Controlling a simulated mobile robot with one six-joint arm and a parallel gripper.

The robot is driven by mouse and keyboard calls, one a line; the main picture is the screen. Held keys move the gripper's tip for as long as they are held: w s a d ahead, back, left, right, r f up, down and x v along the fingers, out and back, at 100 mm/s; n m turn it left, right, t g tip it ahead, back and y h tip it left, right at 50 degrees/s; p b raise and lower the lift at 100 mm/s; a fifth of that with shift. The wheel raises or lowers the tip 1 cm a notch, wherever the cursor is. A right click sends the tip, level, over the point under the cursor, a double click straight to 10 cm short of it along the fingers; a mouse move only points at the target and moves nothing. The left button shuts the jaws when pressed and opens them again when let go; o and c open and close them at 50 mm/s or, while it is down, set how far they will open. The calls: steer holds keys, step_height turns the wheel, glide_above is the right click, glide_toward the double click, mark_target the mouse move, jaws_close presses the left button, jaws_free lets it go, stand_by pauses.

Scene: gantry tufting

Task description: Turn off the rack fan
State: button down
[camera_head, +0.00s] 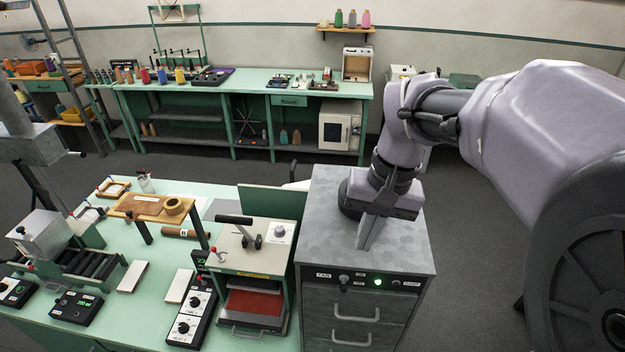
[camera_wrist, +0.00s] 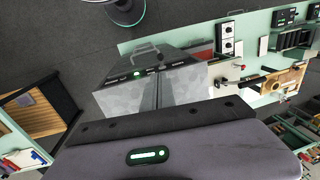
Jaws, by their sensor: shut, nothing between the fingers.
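A grey metal cabinet (camera_head: 316,235) stands at the right end of the green bench. Its dark front panel (camera_head: 362,281) carries a FAN label (camera_head: 323,275) at the left, with a small switch (camera_head: 344,278) beside it. A green lamp (camera_head: 378,282) glows right of the switch, and a dark knob (camera_head: 397,283) sits farther right. The lamp also shows in the wrist view (camera_wrist: 138,72). The switch's exact position is too small to tell. My gripper (camera_head: 364,244) is shut and empty, pointing down above the cabinet top, behind the panel and apart from the switch.
A heat press (camera_head: 252,262) stands on the bench (camera_head: 222,191) just left of the cabinet. A control box with dials (camera_head: 192,318) lies farther left. Drawers with handles (camera_head: 355,313) are below the panel.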

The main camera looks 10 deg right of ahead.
mark_target(345, 286)
steer(key=f, duration=0.4)
steer(key=a+f, duration=0.1)
steer(key=f, duration=0.3)
steer(key=a+f, duration=0.1)
steer(key=f, duration=0.4)
steer(key=shift+w+f, duration=0.1)
steer(key=shift+w, duration=0.25)
